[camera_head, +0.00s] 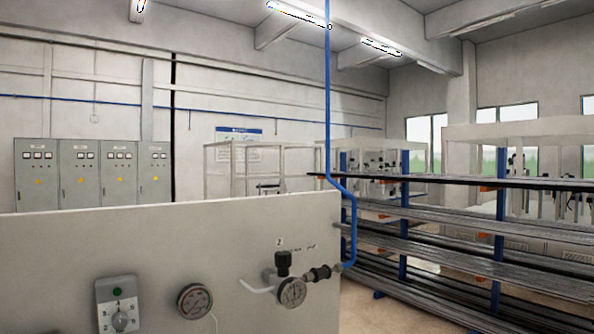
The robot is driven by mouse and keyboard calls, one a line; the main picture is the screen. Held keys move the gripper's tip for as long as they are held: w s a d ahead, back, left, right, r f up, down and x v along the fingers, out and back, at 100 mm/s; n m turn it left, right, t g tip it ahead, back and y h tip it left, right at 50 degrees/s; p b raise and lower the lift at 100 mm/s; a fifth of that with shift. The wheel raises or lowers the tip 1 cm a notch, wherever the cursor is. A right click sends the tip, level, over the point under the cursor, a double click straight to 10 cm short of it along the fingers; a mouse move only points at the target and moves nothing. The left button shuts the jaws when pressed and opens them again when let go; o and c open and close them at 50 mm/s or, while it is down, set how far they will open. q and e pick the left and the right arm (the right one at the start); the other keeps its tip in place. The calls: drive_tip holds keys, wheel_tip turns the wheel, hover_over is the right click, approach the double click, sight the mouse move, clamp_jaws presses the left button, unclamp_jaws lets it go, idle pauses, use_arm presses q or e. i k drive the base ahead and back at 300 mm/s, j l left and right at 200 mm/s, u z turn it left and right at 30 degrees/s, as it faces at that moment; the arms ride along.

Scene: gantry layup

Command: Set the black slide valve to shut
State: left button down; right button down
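A grey-white panel (150,240) fills the lower left and centre. Near its right end, a black ribbed sleeve (320,272), which looks like the slide valve, sits in line between a round gauge (292,293) and the blue pipe (349,240). I cannot tell its open or shut position at this size. A black knob (283,262) stands above the gauge, under a small label marked 2 (280,241). Small lettering beside the label is unreadable. Neither of my grippers is in view.
The panel also carries a second gauge (194,301) and a dial box with a green light (117,306). Racks of long bars (460,245) stand behind at right. Grey cabinets (95,175) line the back left wall. Space directly before the valve looks clear.

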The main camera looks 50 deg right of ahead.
sight(325, 272)
drive_tip(key=z, duration=1.9)
